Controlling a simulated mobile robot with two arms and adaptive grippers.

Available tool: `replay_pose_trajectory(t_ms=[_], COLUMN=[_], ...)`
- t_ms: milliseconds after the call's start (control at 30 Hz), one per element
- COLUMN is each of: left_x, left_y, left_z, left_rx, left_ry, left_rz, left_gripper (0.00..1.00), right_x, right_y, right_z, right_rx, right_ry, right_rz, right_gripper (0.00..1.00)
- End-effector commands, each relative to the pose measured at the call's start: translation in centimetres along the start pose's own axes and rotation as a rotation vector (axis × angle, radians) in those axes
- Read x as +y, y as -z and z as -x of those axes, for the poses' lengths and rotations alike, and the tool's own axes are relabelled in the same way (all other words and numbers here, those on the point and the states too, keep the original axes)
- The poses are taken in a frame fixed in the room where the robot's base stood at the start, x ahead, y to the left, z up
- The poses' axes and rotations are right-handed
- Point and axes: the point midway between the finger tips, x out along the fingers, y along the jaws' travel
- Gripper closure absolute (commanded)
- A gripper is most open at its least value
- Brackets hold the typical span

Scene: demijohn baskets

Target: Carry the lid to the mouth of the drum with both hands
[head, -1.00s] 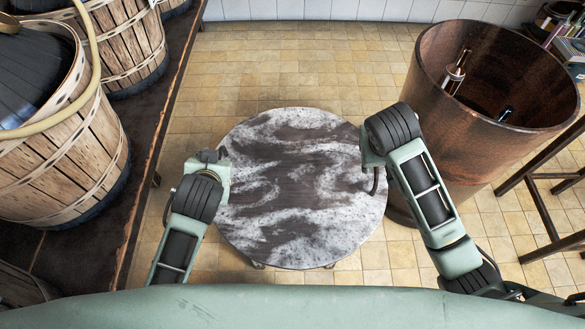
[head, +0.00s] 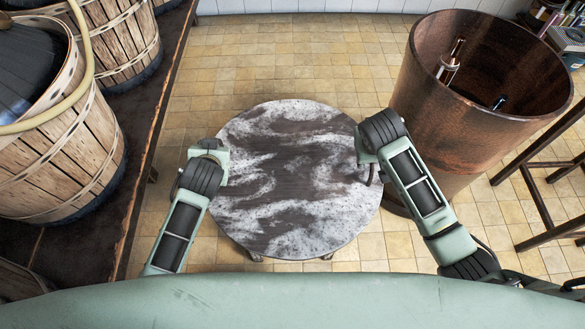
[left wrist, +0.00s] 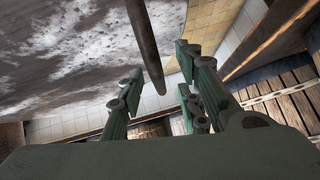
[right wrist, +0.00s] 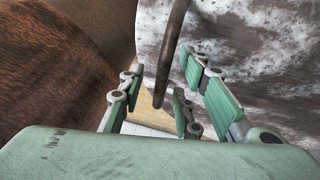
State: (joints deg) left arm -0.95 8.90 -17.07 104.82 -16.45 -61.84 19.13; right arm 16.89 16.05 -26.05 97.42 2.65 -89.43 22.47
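The lid is a round grey-and-brown marbled disc (head: 290,185) lying in the middle of the head view. A dark handle (head: 372,175) shows at its right edge. My left gripper (head: 222,166) is at the disc's left edge, and my right gripper (head: 360,158) is at its right edge. In the left wrist view a dark bar handle (left wrist: 143,40) passes between open fingers, apart from the right one. In the right wrist view a similar bar (right wrist: 172,50) lies between open fingers. The drum (head: 430,110) is a rust-brown open cylinder at right, with small bottle-like items inside.
Short feet (head: 327,257) show below the disc's near edge. Wooden baskets (head: 65,165) stand on a dark platform (head: 150,110) at left. A dark wooden frame (head: 540,195) stands right of the drum. Tiled floor (head: 290,60) is clear behind the disc.

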Motion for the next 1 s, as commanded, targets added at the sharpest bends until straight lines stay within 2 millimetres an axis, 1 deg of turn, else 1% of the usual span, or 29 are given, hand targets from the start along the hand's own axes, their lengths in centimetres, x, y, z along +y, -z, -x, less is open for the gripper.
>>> replay_pose_trajectory(t_ms=[233,500,600,1000], left_x=[0.01,0.01,0.01,0.02], left_y=[0.01,0.01,0.0,-0.01], left_z=[-0.01,0.0,0.01,0.01], left_rx=[0.0,0.0,0.0,0.0], left_ry=[0.0,0.0,0.0,-0.001], left_rz=[0.0,0.0,0.0,-0.001], left_gripper=[0.69,0.93,1.0,1.0], right_x=[0.01,0.01,0.02,0.07], right_y=[0.02,0.03,0.03,0.03], right_z=[0.0,0.02,0.02,0.02], right_rx=[0.001,0.0,0.0,0.0], right_ry=[0.0,0.0,0.0,-0.002], right_rz=[0.0,0.0,0.0,-0.001], right_gripper=[0.7,0.93,1.0,1.0])
